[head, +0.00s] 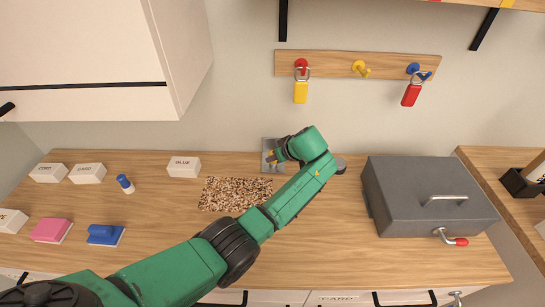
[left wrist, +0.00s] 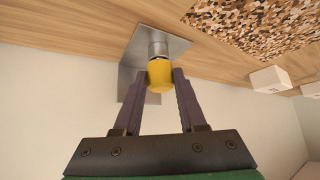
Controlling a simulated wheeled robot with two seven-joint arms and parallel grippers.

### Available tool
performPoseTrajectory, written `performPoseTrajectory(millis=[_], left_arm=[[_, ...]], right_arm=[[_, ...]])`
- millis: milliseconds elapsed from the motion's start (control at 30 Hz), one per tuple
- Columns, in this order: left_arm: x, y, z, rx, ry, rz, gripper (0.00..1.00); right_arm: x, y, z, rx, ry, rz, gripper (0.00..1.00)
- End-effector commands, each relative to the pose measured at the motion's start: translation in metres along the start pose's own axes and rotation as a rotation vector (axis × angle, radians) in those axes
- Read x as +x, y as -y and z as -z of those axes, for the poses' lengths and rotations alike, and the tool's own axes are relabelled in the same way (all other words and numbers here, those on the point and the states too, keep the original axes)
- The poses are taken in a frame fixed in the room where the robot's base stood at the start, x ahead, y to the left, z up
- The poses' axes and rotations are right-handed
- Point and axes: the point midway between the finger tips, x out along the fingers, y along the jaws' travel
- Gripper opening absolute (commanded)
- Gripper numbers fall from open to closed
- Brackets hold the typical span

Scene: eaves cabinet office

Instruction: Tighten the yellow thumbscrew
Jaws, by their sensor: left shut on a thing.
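The yellow thumbscrew (left wrist: 160,76) sits on a threaded metal post on a grey metal bracket (left wrist: 127,80). In the left wrist view my left gripper (left wrist: 161,80) has its two dark fingers on either side of the yellow head, shut on it. In the head view my left gripper (head: 274,155) is at the grey bracket plate (head: 268,146) at the back of the worktop. My right gripper is not in view.
A speckled mat (head: 232,193) lies left of my arm, with a white GLUE box (head: 184,167) behind it. A dark grey case (head: 425,195) stands to the right. The worktop front centre-right is clear.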

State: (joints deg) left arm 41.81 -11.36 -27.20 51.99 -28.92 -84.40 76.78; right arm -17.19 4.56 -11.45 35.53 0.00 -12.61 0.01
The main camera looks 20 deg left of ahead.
Motion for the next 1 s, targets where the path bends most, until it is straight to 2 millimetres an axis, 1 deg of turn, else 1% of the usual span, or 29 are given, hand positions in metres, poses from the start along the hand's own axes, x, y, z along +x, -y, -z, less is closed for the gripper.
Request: performPoseTrajectory(millis=[33, 100, 800, 900, 1000], left_arm=[[-0.005, 0.0, 0.004, 0.02, 0.002, -0.021, 0.0], [-0.005, 0.001, 0.004, 0.052, 0.002, -0.048, 0.0], [-0.004, 0.009, 0.007, 0.44, -0.002, -0.376, 0.0], [-0.003, 0.01, 0.006, 0.493, -0.002, -0.42, 0.0], [0.0, 0.009, 0.004, 0.512, -0.002, -0.44, 0.0]], right_arm=[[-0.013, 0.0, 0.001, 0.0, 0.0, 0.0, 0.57], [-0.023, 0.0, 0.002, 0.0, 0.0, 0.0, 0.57], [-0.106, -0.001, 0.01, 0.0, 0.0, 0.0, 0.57], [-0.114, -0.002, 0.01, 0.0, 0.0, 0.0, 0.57], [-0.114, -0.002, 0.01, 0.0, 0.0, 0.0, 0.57]])
